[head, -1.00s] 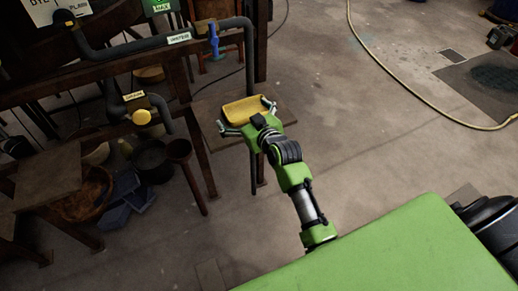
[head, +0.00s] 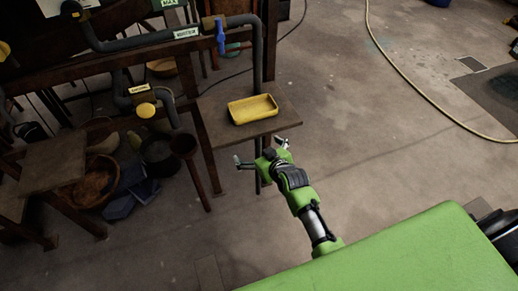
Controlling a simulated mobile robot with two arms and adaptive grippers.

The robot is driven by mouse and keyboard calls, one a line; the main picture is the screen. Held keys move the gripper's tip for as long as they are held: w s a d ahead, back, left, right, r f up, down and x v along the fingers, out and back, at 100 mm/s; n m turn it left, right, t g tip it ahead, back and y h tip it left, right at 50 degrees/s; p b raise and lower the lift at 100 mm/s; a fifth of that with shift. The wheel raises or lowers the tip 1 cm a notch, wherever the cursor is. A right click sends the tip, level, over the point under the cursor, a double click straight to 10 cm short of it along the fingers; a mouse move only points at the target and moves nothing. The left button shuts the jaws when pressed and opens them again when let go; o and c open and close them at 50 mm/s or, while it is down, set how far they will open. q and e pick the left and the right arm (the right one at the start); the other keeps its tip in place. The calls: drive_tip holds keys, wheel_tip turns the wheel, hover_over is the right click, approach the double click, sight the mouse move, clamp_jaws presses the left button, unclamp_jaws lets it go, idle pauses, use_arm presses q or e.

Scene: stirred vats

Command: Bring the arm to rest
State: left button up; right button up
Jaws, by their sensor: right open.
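My right gripper (head: 263,157) is open and empty, its two fingers spread apart. In the picture it is just below the front edge of a small wooden stand (head: 285,119). A yellow tray (head: 253,109) rests on that stand, apart from the gripper. The right arm is green and reaches up from my green body at the lower right. My left gripper does not show.
Pipes with a blue valve handle (head: 220,37) and a yellow knob (head: 145,110) run along a dark frame at the left. Bowls and buckets, including a wooden bowl (head: 95,183), stand below.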

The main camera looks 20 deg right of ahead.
drive_tip(key=shift+f, duration=0.1)
idle(0.4)
drive_tip(key=s+f+g+b, duration=0.1)
drive_tip(key=s+f+g, duration=0.2)
drive_tip(key=s+f, duration=0.95)
drive_tip(key=s+f+g, duration=0.3)
drive_tip(key=s+f, duration=0.6)
drive_tip(key=f, duration=0.6)
drive_tip(key=s+d+f+g, duration=0.1)
drive_tip(key=s+f, duration=0.3)
drive_tip(key=s, duration=0.6)
drive_tip(key=s+d+f+g+b, duration=0.1)
drive_tip(key=s+f, duration=0.4)
drive_tip(key=s, duration=0.6)
drive_tip(key=s+d+f+g+h, duration=0.1)
drive_tip(key=s+f+g, duration=0.2)
drive_tip(key=s, duration=0.7)
drive_tip(key=shift+s+d+f, duration=0.25)
drive_tip(key=shift+s+f, duration=0.05)
drive_tip(key=shift+f, duration=0.5)
